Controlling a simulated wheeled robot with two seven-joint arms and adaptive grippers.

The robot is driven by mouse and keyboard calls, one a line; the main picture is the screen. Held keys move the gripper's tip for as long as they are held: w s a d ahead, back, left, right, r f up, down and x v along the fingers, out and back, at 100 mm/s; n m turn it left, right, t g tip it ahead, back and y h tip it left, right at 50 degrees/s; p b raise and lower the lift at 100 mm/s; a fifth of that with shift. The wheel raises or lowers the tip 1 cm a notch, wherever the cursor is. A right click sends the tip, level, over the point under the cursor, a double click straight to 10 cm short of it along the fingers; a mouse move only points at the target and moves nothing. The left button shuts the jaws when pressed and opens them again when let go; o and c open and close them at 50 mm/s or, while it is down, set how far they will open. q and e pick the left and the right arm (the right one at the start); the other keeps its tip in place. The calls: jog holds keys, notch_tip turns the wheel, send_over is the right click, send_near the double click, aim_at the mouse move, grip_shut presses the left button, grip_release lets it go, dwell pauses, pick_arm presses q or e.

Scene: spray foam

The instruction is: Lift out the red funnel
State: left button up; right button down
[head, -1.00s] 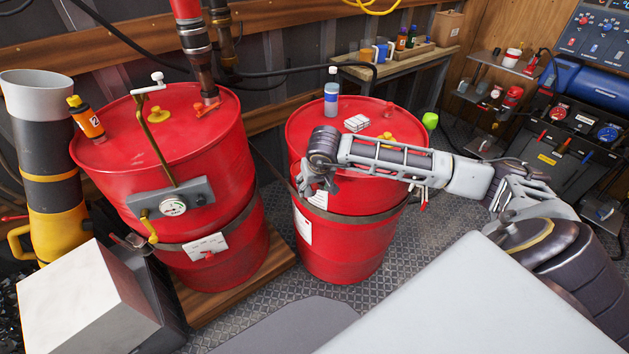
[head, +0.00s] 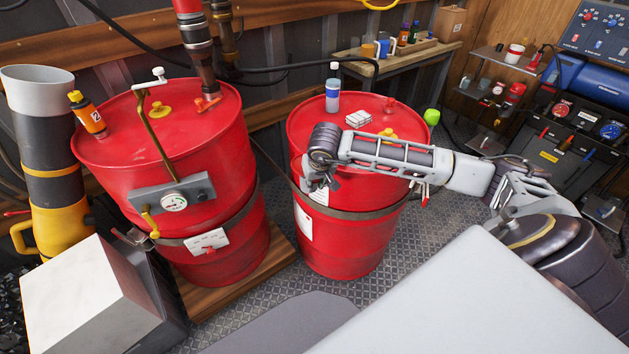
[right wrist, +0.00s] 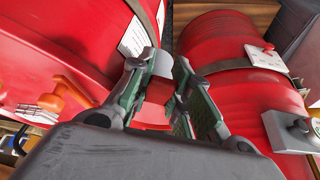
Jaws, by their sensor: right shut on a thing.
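My right gripper (head: 318,186) is at the near left side of the right red drum (head: 345,250), just below its top rim. In the right wrist view the fingers (right wrist: 158,92) are closed around a small red thing (right wrist: 157,93) with a pale grey end. Its full shape is hidden, so I cannot tell whether it is the red funnel. A small red fitting (head: 389,104) stands on the right drum's lid. No clear funnel shape shows elsewhere. My left gripper is not in view.
The left red drum (head: 225,235) carries a gauge box (head: 173,201) and an orange bottle (head: 88,114). A clear bottle (head: 332,95), a white pack (head: 359,118) and a yellow bung (head: 388,134) are on the right lid. A narrow gap separates the drums.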

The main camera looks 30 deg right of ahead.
jog(key=shift+r, duration=0.1)
jog(key=shift+r+p, duration=0.3)
jog(key=shift+r, duration=0.25)
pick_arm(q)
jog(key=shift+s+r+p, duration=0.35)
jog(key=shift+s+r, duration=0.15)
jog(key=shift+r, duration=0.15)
pick_arm(e)
jog(key=shift+r, duration=0.8)
jog(key=shift+b, duration=0.3)
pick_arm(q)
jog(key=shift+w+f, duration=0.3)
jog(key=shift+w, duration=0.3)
